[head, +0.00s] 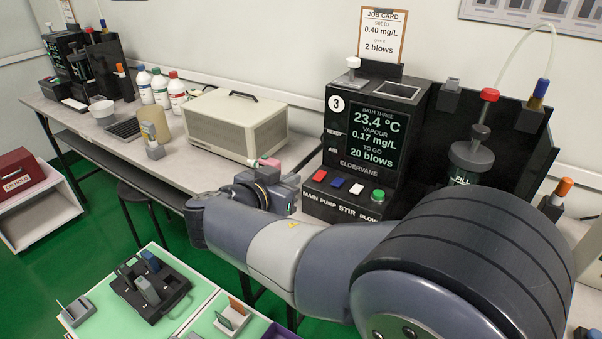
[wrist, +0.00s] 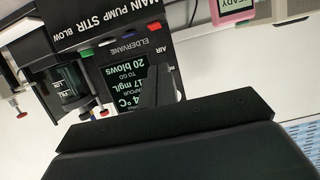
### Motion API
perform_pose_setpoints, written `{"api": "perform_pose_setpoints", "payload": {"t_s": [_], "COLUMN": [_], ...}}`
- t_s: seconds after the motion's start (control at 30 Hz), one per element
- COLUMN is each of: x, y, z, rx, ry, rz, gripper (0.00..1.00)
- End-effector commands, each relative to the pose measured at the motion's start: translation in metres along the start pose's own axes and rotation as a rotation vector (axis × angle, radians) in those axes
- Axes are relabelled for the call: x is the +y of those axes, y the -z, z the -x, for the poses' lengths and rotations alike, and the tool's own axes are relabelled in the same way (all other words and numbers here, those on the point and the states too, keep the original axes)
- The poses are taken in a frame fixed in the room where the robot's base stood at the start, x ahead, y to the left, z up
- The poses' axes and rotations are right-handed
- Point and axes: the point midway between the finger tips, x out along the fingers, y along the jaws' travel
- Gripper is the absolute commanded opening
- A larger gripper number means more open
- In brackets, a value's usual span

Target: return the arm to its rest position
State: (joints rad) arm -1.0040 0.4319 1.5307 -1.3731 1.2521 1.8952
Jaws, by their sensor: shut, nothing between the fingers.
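My arm (head: 290,255) reaches from the lower right of the head view leftward across the front of the bench, its wrist bent back toward the beige box. My gripper (wrist: 157,75) is shut and empty in the wrist view, with its dark body filling the lower part. In the head view its fingers are hard to make out beside the wrist. The black bath machine (head: 400,92), marked 3, stands right of the wrist; its screen reads 23.4 °C, 0.17 mg/L and 20 blows to go. It appears upside down in the wrist view (wrist: 105,45).
A beige box (head: 235,125) stands behind the wrist. A pink tester (wrist: 235,10) reading READY is at the wrist view's top right. Bottles (head: 160,88) and another black machine (head: 85,62) stand far left. A black holder with testers (head: 150,290) lies on a green-topped surface below the arm.

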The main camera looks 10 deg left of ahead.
Motion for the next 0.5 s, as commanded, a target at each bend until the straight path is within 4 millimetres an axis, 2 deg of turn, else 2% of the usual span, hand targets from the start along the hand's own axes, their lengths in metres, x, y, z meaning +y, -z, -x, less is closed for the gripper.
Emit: {"api": "perform_pose_setpoints", "payload": {"t_s": [0.13,0.5], "x": [0.0000,0.0002], "y": [-0.0018,-0.0022], "z": [0.0119,0.0135], "rx": [0.000,0.000], "ry": [0.000,-0.001], "rz": [-0.001,-0.001], "gripper": [0.00,0.00]}}
